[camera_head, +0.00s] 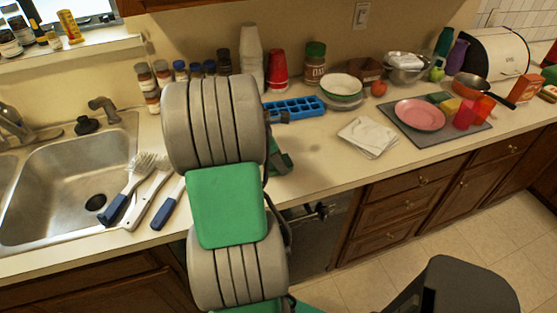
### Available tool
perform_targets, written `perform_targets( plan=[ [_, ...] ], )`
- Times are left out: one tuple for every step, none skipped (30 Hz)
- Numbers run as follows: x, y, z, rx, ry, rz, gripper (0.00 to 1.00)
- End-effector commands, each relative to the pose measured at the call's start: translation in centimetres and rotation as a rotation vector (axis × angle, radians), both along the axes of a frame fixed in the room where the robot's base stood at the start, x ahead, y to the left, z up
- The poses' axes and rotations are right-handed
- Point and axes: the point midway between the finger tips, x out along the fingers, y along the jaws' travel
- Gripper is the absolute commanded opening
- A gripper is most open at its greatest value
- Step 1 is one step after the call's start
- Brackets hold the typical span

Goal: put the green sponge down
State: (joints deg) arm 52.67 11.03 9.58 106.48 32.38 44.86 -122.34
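My own arm, with grey ribbed joints and green panels, stands in the middle of the view and covers part of the counter. Whether anything is held does not show.
The sink (70,185) is at left, with brushes (128,188) on its right rim. Jars, stacked cups (251,55) and a blue tray (298,108) line the back. White napkins (368,137) and a grey mat with a pink plate (420,114) lie right. Bare counter shows before the napkins.

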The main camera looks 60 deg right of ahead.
Motion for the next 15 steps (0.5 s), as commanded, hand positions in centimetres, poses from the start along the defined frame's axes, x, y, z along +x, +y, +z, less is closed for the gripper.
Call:
perform_targets(
  plan=[
    [-0.02,0.01,-0.01,0.000,0.000,0.000,0.12],
    [-0.02,0.01,-0.04,0.001,0.001,0.000,0.12],
    [-0.03,0.03,-0.14,0.001,0.001,0.001,0.12],
    [-0.04,0.03,-0.24,0.001,0.001,0.001,0.12],
    [-0.03,0.03,-0.24,0.001,0.001,0.000,0.52],
    [-0.03,0.02,-0.22,0.001,0.001,0.000,0.55],
    [-0.03,0.03,-0.22,0.001,0.001,0.000,0.57],
    [-0.03,0.03,-0.22,0.001,0.001,0.000,0.60],
    [-0.03,0.03,-0.22,0.001,0.001,0.000,0.63],
    [-0.03,0.03,-0.22,0.001,0.001,0.000,0.66],
    [-0.03,0.03,-0.21,0.001,0.001,0.000,0.68],
    [-0.03,0.04,-0.21,0.001,0.001,0.000,0.71],
    [-0.03,0.04,-0.21,0.001,0.001,0.000,0.72],
    [-0.03,0.04,-0.21,0.001,0.001,0.000,0.72],
    [-0.03,0.04,-0.21,0.001,0.001,0.001,0.72]
  ],
)
